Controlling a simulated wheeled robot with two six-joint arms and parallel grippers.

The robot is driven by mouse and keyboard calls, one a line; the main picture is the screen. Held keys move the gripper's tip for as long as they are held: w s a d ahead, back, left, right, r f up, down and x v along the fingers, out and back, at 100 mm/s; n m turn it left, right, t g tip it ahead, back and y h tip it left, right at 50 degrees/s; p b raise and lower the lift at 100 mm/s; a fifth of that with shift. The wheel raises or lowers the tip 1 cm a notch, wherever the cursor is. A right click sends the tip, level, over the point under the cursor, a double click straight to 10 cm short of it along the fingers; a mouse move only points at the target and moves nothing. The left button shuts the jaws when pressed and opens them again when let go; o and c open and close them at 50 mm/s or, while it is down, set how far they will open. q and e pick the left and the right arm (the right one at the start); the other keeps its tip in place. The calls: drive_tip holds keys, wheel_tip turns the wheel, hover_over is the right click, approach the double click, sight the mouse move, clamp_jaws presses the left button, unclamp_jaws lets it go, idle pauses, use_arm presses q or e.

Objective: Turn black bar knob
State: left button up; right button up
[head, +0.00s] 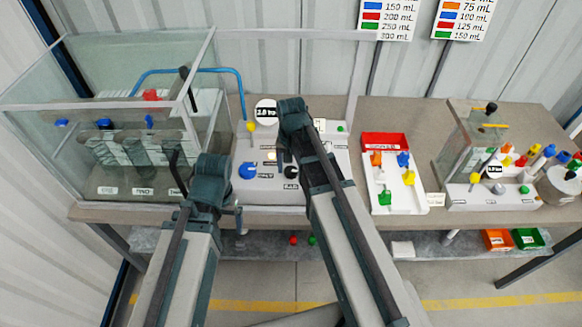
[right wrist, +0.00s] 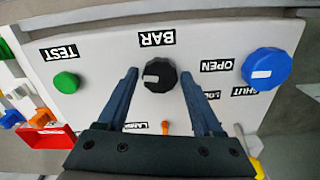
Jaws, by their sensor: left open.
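The black bar knob (right wrist: 159,75) is round with a pale mark on its face, on a light panel beside the label BAR. My right gripper (right wrist: 158,73) is open in the right wrist view, with one finger on each side of the knob and small gaps showing.
A blue knob (right wrist: 266,67) and a green knob (right wrist: 66,82) flank the black one. A yellow lever (head: 250,128) stands on the panel. The glass case (head: 140,110) is at left. A white tray (head: 411,204) and red bin (head: 384,140) are at right.

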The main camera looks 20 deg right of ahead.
sight(291, 170)
drive_tip(key=shift+o, duration=0.9)
drive_tip(key=shift+r, duration=0.1)
wheel_tip(291, 170, up, 14)
drive_tip(key=p, duration=1.3)
drive_tip(key=shift+p, duration=0.4)
drive_tip(key=shift+f, duration=0.3)
wheel_tip(291, 170, down, 13)
drive_tip(key=b, duration=1.3)
drive_tip(key=shift+r, duration=0.15)
